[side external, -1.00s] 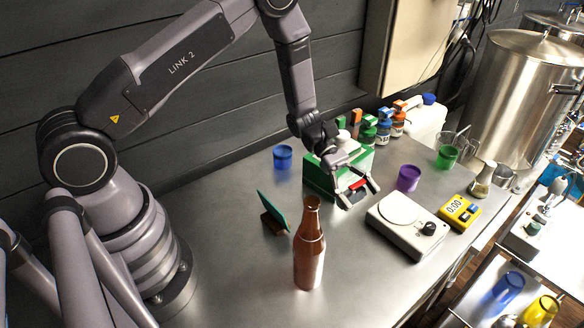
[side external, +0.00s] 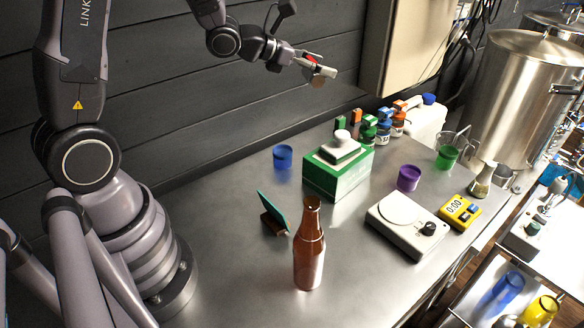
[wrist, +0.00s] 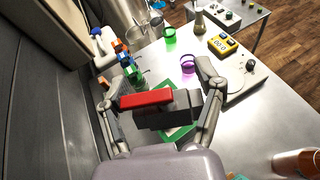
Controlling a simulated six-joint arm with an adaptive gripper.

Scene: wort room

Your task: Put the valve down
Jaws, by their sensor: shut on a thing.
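The valve, with a red handle and a dark grey body, is held between the fingers of my gripper (side external: 316,68). In the wrist view the valve (wrist: 168,112) lies crosswise between the two fingers of my gripper (wrist: 158,92). My gripper is shut on it. In the side view only a small red part of the valve (side external: 311,61) shows clearly. My gripper and the valve are high above the table, in front of the dark wall and clear of everything on the table.
A green box (side external: 329,185) with a white object on top stands on the steel table (side external: 235,235). A brown bottle (side external: 309,255), blue cup (side external: 283,157), purple cup (side external: 409,178), white scale (side external: 395,228) and yellow timer (side external: 459,212) stand around. The front left of the table is mostly bare.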

